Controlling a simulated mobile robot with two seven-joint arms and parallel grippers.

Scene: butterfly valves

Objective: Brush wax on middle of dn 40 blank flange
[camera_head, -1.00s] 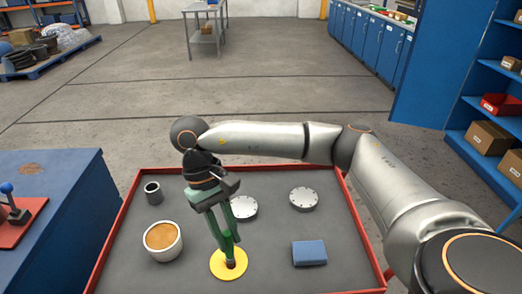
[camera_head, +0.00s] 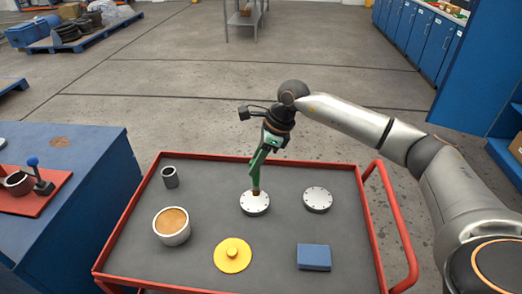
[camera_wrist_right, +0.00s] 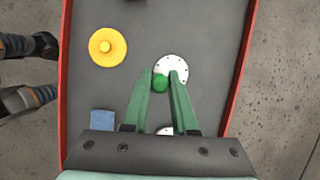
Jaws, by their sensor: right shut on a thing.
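Two round grey flanges with bolt holes lie on the tray: a left one (camera_head: 254,206) and a right one (camera_head: 317,199). I cannot tell their sizes. My right gripper (camera_head: 268,148) is shut on a green-handled brush (camera_head: 255,182) and holds it roughly upright over the left flange. The brush's brown tip is at the flange's middle; I cannot tell if it touches. In the right wrist view the brush's round green end (camera_wrist_right: 160,83) sits between the fingers, in front of the flange (camera_wrist_right: 174,68). A white pot (camera_head: 172,230) holds tan material. My left gripper is not in view.
The red-rimmed grey tray (camera_head: 290,162) also holds a yellow knobbed disc (camera_head: 232,256), a blue block (camera_head: 314,258) and a small grey cylinder (camera_head: 170,178). A blue bench (camera_head: 70,185) stands at left. Open tray surface separates the objects.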

